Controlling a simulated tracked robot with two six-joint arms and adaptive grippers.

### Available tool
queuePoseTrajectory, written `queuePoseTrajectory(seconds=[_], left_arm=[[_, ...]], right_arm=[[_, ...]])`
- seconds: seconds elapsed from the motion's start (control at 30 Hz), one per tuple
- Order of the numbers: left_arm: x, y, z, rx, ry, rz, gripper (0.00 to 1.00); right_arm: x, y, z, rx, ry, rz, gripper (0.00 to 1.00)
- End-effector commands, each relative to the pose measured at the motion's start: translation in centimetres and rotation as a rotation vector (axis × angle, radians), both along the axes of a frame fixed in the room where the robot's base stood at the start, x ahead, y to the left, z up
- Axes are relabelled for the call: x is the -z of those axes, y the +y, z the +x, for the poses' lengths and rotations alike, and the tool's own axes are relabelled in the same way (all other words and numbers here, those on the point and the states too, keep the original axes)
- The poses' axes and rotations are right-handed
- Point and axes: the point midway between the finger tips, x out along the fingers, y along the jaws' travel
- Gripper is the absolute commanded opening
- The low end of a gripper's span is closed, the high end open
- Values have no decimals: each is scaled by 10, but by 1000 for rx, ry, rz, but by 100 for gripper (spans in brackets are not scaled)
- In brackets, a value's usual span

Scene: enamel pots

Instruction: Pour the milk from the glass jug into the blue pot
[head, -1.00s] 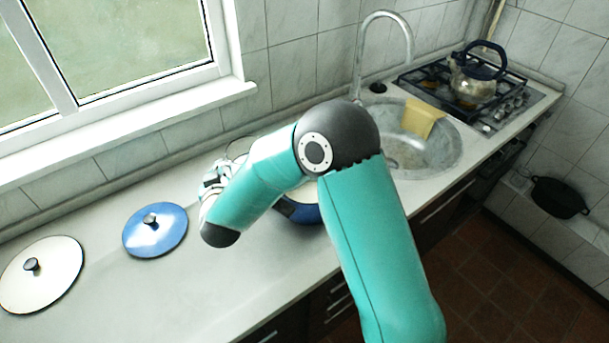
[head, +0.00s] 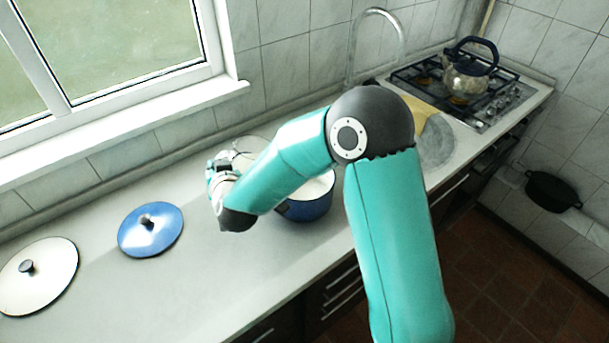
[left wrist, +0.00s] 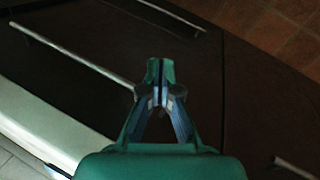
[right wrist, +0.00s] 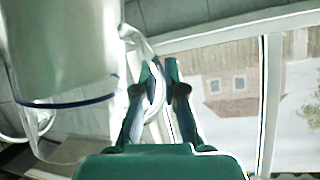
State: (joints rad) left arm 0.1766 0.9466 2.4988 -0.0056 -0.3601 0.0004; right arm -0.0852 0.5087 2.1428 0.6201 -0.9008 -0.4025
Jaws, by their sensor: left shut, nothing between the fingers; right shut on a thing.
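The blue pot (head: 308,208) stands uncovered on the counter, partly behind my right arm. Its inside looks white; I cannot tell whether milk is in it. My right gripper (head: 218,172) is left of the pot, above the counter. In the right wrist view it (right wrist: 164,85) is shut on the handle of the glass jug (right wrist: 65,50). The jug's pale body fills the left of that view, crossed by a thin blue line; its milk level is unclear. In the left wrist view my left gripper (left wrist: 161,75) is shut and empty, before dark drawer fronts.
A blue lid (head: 150,231) and a cream lid (head: 38,277) lie on the counter (head: 205,285) at left. A sink (head: 437,147) with tap (head: 376,12) and a stove with kettle (head: 470,77) are at right. A window is behind. The front left counter is clear.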

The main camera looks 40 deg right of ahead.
Motion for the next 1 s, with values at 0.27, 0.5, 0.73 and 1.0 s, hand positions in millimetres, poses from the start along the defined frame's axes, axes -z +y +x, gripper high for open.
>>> queuePoseTrajectory(seconds=[0.27, 0.5, 0.73, 1.0], left_arm=[[0, 0, 0, 0, 0, 0, 0], [2, 0, 0, 0, 0, 0, 0], [7, 0, 0, 0, 0, 0, 0], [21, 0, 0, 0, 0, 0, 0]], right_arm=[[-19, -15, -4, 2, -58, 126, 0], [-27, -29, -10, 4, -99, 238, 0], [-31, -36, -12, 1, -123, 296, 0], [-25, -42, -14, 2, -146, 361, 0]])
